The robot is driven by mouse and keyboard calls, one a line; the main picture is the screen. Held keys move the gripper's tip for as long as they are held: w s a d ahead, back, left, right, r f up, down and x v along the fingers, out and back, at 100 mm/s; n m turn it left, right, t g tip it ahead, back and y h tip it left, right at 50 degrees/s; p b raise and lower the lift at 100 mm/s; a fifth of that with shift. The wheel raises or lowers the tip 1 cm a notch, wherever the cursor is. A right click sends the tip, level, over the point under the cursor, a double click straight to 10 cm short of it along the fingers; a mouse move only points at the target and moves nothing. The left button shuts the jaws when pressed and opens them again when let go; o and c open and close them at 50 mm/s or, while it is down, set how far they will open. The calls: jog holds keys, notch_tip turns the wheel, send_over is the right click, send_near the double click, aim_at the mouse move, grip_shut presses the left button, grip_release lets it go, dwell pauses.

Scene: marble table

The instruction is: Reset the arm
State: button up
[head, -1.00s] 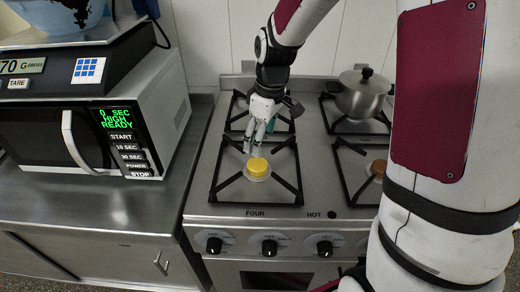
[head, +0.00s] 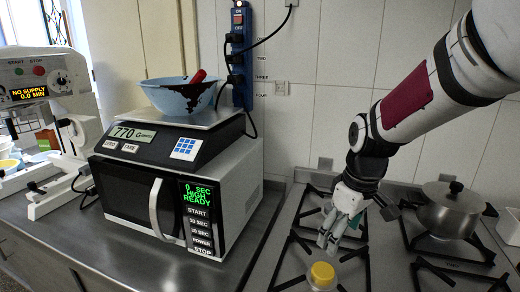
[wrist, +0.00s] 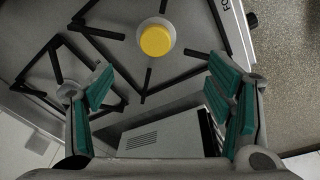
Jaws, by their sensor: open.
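My gripper (head: 330,238) hangs over the stove's front left burner in the head view, just behind a yellow-topped object (head: 322,272). In the wrist view my gripper (wrist: 160,85) is open, with its green-padded fingers wide apart and nothing between them. The yellow-topped object (wrist: 155,40) shows there beyond the fingers, apart from them, on the burner. My arm reaches in from the upper right of the head view.
A lidded steel pot (head: 447,210) stands on the stove to the right of my gripper. On the left are a microwave (head: 235,185), a scale (head: 140,143) on it, and a blue bowl (head: 180,96) on the scale. Black burner grates (head: 290,240) surround the yellow-topped object.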

jog(key=s+r+m+t, duration=0.1)
jog(key=s+r+m, duration=0.2)
jog(key=s, duration=0.7)
jog(key=s+r+m+t, duration=0.2)
jog(key=s+r+m, duration=0.2)
jog(key=s, duration=0.6)
jog(key=shift+s+a+r+h, duration=0.3)
jog(key=shift+s+r, duration=0.05)
jog(key=shift+r, duration=0.85)
